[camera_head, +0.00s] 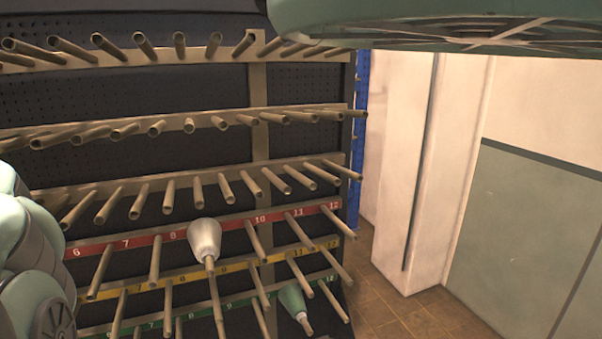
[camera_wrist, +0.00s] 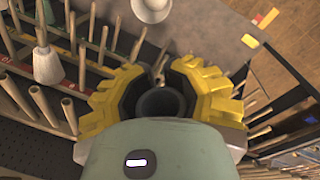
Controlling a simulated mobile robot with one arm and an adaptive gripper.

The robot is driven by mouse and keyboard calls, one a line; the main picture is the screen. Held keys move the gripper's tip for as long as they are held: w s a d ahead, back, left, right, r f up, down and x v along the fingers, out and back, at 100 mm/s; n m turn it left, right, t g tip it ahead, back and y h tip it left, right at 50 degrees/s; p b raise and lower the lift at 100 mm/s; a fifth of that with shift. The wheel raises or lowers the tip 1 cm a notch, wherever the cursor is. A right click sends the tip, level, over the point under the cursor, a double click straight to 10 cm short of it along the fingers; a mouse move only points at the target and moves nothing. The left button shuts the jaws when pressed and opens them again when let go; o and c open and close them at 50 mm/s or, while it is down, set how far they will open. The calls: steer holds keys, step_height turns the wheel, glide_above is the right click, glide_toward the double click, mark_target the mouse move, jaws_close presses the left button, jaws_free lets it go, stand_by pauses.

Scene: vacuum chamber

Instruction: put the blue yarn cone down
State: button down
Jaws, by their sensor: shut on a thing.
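In the wrist view my gripper (camera_wrist: 160,100) has its yellow fingers closed in around a dark, round, hollow-ended thing (camera_wrist: 158,103). It fits the blue yarn cone, but its blue colour does not show clearly and most of it is hidden by the fingers. In the head view my gripper and the held thing are out of sight. A peg rack (camera_head: 150,235) with rows of slanted pegs fills the left and middle of the head view. Its lower rows have red, yellow and green numbered strips.
A white cone (camera_head: 205,240) sits on a red-row peg, and a green cone (camera_head: 291,299) sits on a lower peg. Most visible pegs are bare. Another pale cone (camera_wrist: 152,7) shows at the wrist view's top edge. Open tiled floor (camera_head: 410,316) lies right of the rack.

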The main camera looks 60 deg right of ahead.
step_height(320, 180, up, 9)
steer(key=p, duration=0.7)
steer(key=shift+f, duration=0.1)
